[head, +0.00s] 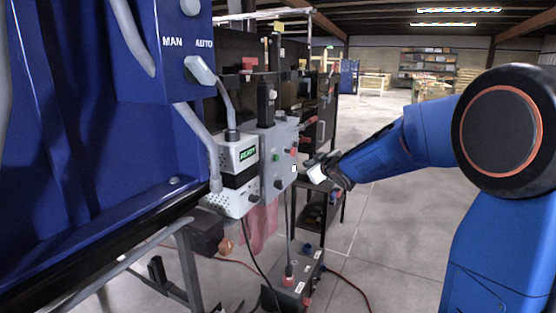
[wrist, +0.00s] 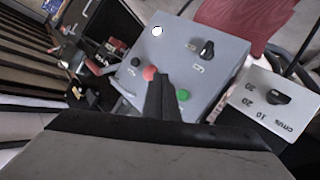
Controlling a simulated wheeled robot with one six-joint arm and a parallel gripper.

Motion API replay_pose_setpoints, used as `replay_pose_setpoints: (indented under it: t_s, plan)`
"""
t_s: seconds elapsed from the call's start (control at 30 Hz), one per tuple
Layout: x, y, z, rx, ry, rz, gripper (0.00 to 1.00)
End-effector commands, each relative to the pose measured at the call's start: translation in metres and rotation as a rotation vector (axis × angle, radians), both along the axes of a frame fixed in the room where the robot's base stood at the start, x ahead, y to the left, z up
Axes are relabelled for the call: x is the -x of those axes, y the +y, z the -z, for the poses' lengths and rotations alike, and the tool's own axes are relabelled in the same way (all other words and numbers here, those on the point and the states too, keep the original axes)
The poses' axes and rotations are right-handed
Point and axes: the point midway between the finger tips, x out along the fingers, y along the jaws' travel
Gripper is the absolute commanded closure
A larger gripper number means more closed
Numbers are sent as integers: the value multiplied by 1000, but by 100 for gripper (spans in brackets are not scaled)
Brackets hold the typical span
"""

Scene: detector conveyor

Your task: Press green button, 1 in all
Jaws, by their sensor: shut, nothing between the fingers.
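The green button (wrist: 183,95) is a small round cap on the face of a grey control box (wrist: 130,75). In the wrist view it lies just right of my gripper (wrist: 160,78). My gripper's dark fingers are shut and empty, and their tips overlap the box face between the green button and a red button (wrist: 150,73). In the head view, my gripper (head: 316,170) is to the right of the grey box (head: 275,170), with a small gap showing. I cannot tell the exact distance from the fingertips to the green button.
The box also carries a white round button (wrist: 157,31) and a black knob (wrist: 207,48). A dial box (wrist: 275,100) stands beside it. A blue cabinet (head: 90,110) fills the left of the head view. Open floor (head: 400,220) lies to the right.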

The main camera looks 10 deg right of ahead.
Motion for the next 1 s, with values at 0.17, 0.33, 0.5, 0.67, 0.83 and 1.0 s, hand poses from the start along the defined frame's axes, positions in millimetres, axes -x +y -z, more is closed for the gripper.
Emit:
replay_pose_setpoints:
  t_s: [0.17,0.33,0.5,0.67,0.83,1.0]
  plan:
    - [-4,6,0,-1,0,-1,100]
    - [-14,21,0,-2,0,-2,100]
    - [-27,37,0,-1,1,-1,100]
    - [-37,52,0,-1,1,-1,100]
    - [-46,64,1,0,1,0,100]
    - [-51,70,0,0,0,0,100]
